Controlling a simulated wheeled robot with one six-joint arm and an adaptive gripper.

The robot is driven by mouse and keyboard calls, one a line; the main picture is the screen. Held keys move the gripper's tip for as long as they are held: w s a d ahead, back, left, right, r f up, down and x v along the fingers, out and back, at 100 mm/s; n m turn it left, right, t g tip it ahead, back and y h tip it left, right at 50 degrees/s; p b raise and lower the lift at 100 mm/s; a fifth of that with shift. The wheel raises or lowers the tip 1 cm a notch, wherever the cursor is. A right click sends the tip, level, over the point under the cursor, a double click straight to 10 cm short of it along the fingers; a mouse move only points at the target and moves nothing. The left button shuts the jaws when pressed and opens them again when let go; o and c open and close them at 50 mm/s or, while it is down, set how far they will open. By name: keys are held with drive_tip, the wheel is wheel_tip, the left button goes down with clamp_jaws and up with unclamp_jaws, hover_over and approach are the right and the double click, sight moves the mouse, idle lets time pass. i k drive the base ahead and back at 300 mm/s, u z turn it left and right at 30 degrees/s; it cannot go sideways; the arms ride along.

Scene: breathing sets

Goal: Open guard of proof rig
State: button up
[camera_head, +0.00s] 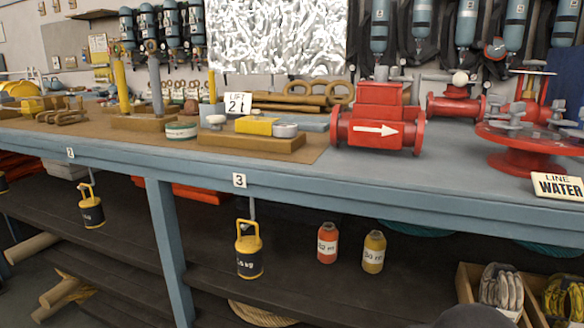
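I cannot tell for certain which thing is the proof rig or its guard. On the blue bench, a wooden base (250,141) carries a yellow block (257,126) and grey round parts. Below it, by the label 3 (239,180), a black and yellow weight (249,256) hangs under the bench edge. A similar weight (92,213) hangs further left. Behind, another wooden base (150,122) carries a yellow post (122,86) and a grey post (156,88). My gripper is not in view.
A red valve body (378,128) with a white arrow and a red flanged wheel (524,150) stand on the bench's right. A LINE WATER sign (558,186) sits at the front edge. Red (327,243) and yellow (373,252) bottles stand on the dark lower shelf. A bench leg (170,250) stands left of centre.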

sight(254, 125)
drive_tip(key=z, duration=1.95)
drive_tip(key=k, duration=1.2)
drive_tip(key=u, duration=1.6)
drive_tip(key=i, duration=0.15)
drive_tip(key=u, duration=0.15)
